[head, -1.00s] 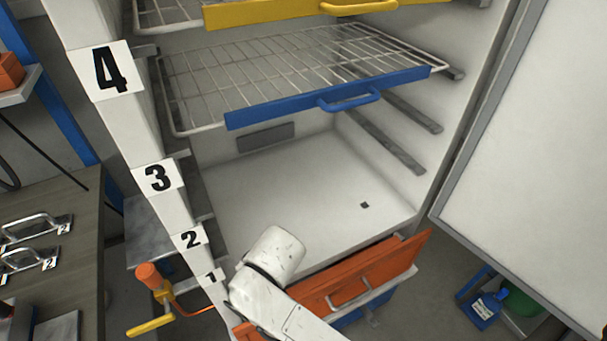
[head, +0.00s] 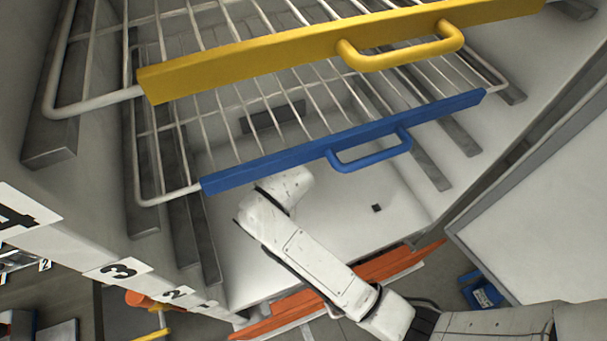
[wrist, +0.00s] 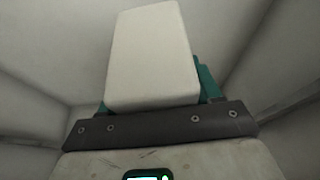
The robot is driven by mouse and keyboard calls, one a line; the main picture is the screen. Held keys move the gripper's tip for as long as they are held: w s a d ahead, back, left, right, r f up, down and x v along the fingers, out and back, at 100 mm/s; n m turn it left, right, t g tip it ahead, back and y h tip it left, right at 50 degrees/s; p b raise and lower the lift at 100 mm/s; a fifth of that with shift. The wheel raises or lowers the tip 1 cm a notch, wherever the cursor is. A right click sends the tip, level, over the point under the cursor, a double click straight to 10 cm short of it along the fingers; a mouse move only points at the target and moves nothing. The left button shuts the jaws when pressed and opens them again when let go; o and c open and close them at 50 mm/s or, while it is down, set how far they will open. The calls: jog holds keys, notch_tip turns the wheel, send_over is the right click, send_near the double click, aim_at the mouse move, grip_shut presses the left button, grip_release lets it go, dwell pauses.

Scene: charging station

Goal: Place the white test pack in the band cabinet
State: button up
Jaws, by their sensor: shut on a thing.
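The white test pack (wrist: 152,50) is a pale block with rounded edges in the wrist view. My gripper (wrist: 154,95) is shut on it, with teal finger parts showing at its lower sides. In the head view my arm reaches into the open band cabinet (head: 400,205), beneath the blue-fronted wire shelf (head: 300,150). The gripper and the pack do not show there; the shelf and my arm's end cover that area. The wrist view shows plain pale cabinet walls around the pack.
A yellow-fronted wire shelf (head: 250,65) is above the blue one. An orange front (head: 400,262) lies low at the opening. The open white door (head: 540,215) stands right; numbered labels (head: 118,270) mark the left post.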

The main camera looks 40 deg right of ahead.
jog(key=shift+w+r+m+p, duration=0.15)
jog(key=shift+r+m+p, duration=0.25)
jog(key=shift+r, duration=0.55)
notch_tip(320, 180, down, 10)
jog(key=shift+f, duration=0.1)
jog(key=o, duration=1.5)
jog(key=v, duration=1.2)
jog(key=shift+a+p, duration=0.25)
jog(key=shift+p, duration=0.05)
